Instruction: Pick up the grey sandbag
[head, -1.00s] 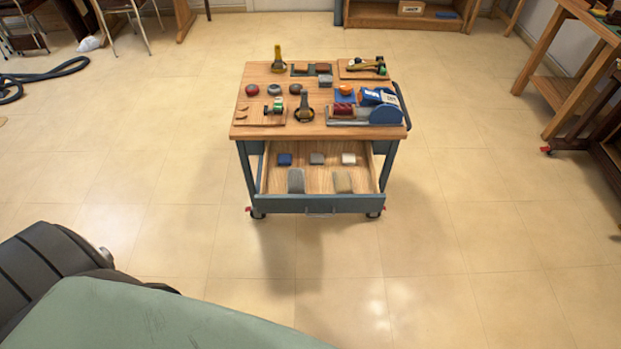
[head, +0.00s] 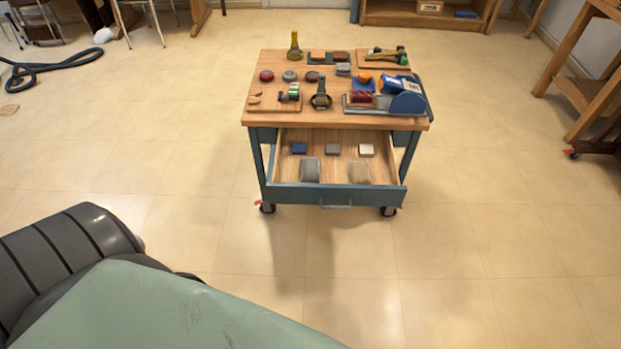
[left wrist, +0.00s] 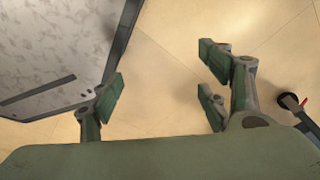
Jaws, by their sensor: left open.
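The grey sandbag (head: 309,170) looks like a small grey pouch. It lies in the open drawer (head: 337,198) of the cart, at the front left, beside a beige bag (head: 358,172). In the left wrist view my left gripper (left wrist: 160,92) is open, with its green-padded fingers apart and only bare floor between them. The sandbag is not seen in that view. My right gripper is not in view.
The wooden-topped cart (head: 215,118) carries several tools. Blue (head: 299,148), grey (head: 333,149) and white (head: 366,150) blocks lie behind the bags. A cart caster (left wrist: 293,103) shows in the left wrist view. Floor before the cart is clear.

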